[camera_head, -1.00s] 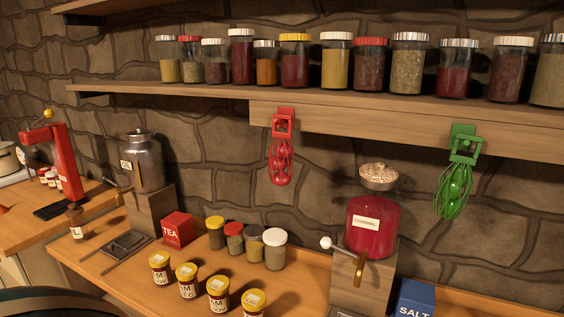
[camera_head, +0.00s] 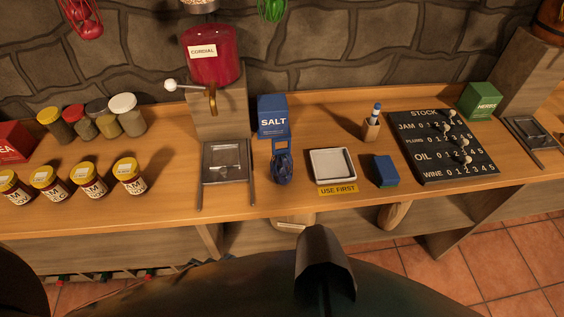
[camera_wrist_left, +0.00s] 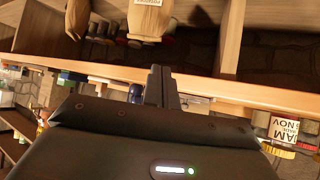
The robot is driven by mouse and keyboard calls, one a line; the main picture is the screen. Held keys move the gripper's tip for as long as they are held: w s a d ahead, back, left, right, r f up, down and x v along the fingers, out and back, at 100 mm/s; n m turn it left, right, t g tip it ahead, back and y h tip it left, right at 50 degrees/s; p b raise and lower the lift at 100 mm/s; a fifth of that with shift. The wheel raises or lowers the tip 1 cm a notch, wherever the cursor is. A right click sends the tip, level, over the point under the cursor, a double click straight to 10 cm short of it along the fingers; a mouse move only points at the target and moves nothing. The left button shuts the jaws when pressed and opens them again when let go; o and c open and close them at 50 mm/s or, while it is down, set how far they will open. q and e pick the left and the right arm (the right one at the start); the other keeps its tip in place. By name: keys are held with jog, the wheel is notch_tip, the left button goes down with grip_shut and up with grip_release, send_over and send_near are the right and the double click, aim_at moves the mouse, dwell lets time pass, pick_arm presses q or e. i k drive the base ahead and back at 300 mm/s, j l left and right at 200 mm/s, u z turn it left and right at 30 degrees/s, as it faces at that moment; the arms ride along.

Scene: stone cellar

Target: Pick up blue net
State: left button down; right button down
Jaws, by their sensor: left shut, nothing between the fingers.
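The blue net (camera_head: 282,162) lies on the wooden counter, just in front of the blue salt box (camera_head: 273,116). My left gripper (camera_head: 322,255) shows as a dark shape at the bottom middle of the head view, nearer to me than the counter's front edge and apart from the net. In the left wrist view its two dark fingers (camera_wrist_left: 161,86) are together with nothing between them. A small blue patch (camera_wrist_left: 135,93) shows beside the fingers there; I cannot tell if it is the net. My right gripper is not in view.
A cordial dispenser (camera_head: 211,56) with a metal tray stands left of the net. A white dish (camera_head: 333,165), a blue block (camera_head: 385,171) and a black stock board (camera_head: 442,145) are to its right. Jam jars (camera_head: 128,175) stand further left. Sacks (camera_wrist_left: 150,20) sit below the counter.

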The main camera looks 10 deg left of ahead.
aim_at(283, 160)
jog(key=l+u, duration=0.25)
jog(key=l, duration=0.4)
jog(key=l+u, duration=0.25)
jog(key=l, duration=0.35)
